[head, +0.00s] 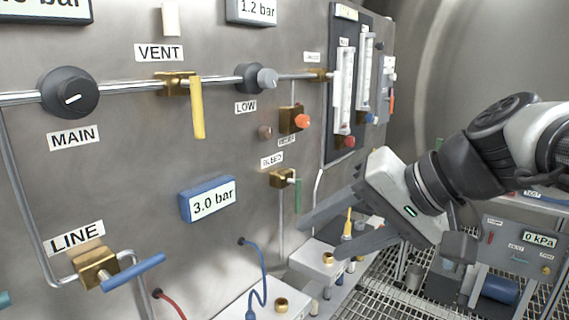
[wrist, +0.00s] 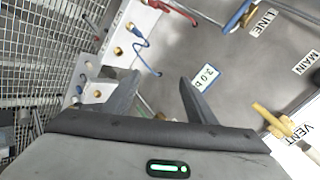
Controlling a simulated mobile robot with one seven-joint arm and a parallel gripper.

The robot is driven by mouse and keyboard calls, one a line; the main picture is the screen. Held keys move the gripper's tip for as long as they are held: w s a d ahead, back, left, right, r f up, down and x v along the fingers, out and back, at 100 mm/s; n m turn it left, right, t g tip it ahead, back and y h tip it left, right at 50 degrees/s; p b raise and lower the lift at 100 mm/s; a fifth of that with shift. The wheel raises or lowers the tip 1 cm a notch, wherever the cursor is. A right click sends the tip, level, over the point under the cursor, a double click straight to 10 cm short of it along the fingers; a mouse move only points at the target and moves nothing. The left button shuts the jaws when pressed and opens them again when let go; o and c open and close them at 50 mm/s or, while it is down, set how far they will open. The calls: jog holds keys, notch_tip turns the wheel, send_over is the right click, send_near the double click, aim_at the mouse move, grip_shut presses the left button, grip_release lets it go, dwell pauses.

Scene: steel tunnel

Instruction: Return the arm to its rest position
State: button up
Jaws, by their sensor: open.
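My arm reaches in from the right in the head view. My gripper (head: 318,240) is open, its two grey fingers pointing left, with nothing seen between them. It hangs in front of the lower right of the steel panel, over the white boxes on the ledge. In the wrist view my gripper (wrist: 160,84) also shows its fingers spread apart, with the panel and a blue cable behind the gap. I cannot tell the exact distance from the fingers to the panel or ledge.
The panel carries a yellow VENT handle (head: 197,107), a blue LINE handle (head: 133,272), a black MAIN knob (head: 69,92) and a blue 3.0 bar display (head: 208,199). A white box (head: 318,262) stands below my gripper. A bench with a 0 kPa device (head: 520,245) is at right.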

jog(key=s+d+f+n+h, duration=0.3)
jog(key=s+d+f+h, duration=0.45)
jog(key=f, duration=0.45)
notch_tip(320, 180, up, 22)
jog(key=p, duration=2.1)
jog(key=shift+s+a, duration=0.2)
jog(key=shift+a, duration=0.15)
